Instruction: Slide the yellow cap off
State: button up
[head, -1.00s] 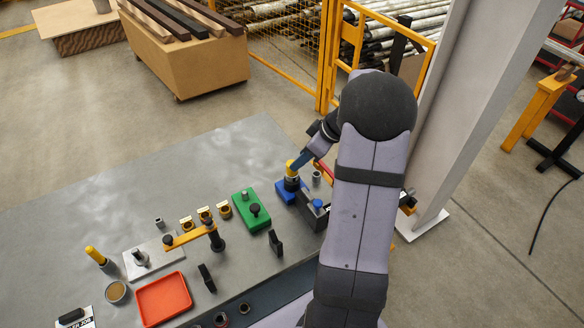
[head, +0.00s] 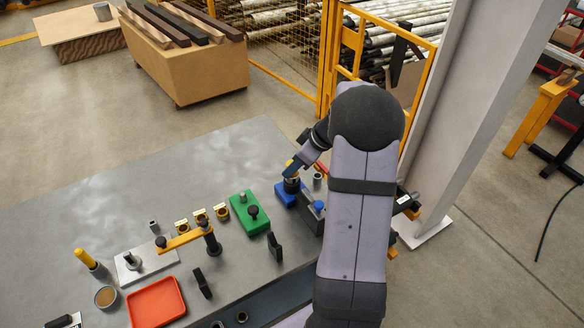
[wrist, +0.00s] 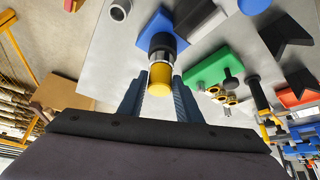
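The yellow cap (wrist: 159,80) sits on the end of a dark cylinder with a grey band (wrist: 163,46). This cylinder stands on a blue base (wrist: 150,27), which in the head view (head: 284,196) is at the right part of the table. In the wrist view my gripper (wrist: 160,84) has one blue-grey finger on each side of the cap. Little or no gap shows between fingers and cap; I cannot tell whether they touch it.
A green block (head: 249,212) with black knob stands left of the blue base. A black block with a blue knob (head: 318,207) stands close on the right. An orange tray (head: 156,303), a yellow-handled tool (head: 86,257) and brass pieces (head: 200,216) lie further left.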

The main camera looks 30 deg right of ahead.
jog(key=c, duration=0.5)
jog(key=shift+r, duration=0.2)
jog(key=shift+c, duration=0.2)
jog(key=shift+r+p, duration=1.5)
jog(key=shift+r, duration=1.8)
